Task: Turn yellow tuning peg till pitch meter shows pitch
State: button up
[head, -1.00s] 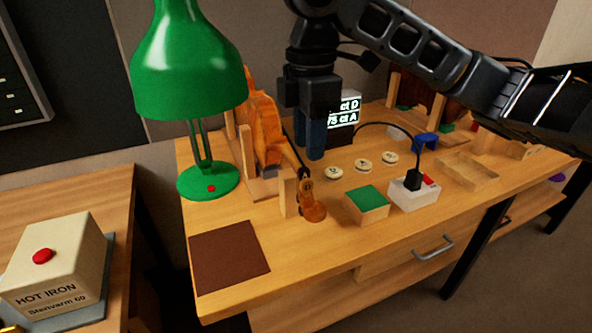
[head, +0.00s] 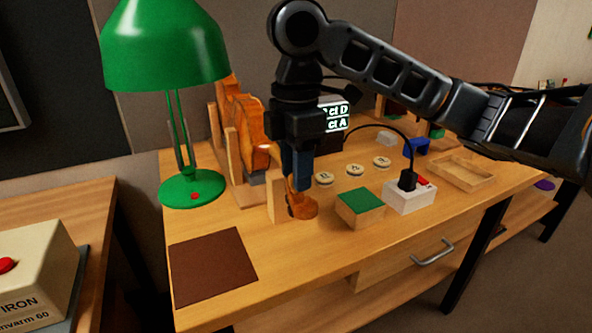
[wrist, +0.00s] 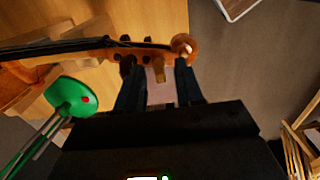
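The violin (head: 246,130) rests in a wooden cradle, with its neck running to the scroll (head: 303,205) at the front. The scroll also shows in the wrist view (wrist: 184,46), beside the pegbox with several dark pegs. A yellowish-tan tuning peg (wrist: 160,71) sticks out between my fingers. My gripper (head: 296,183) points down at the pegbox. In the wrist view its blue fingers (wrist: 160,84) stand apart on either side of that peg, with a gap showing. The pitch meter (head: 333,117) is partly hidden behind my gripper; only "ct D" and "ct A" line ends are readable.
A green lamp (head: 165,45) stands close left of the violin. A green-topped block (head: 360,203), a white box with a black plug (head: 410,197) and several round discs (head: 355,170) lie to the right. A brown mat (head: 213,266) lies at the front left.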

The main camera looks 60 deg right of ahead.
jog(key=shift+c, duration=0.3)
grip_shut()
jog(key=n, duration=0.3)
jog(key=shift+n, duration=2.2)
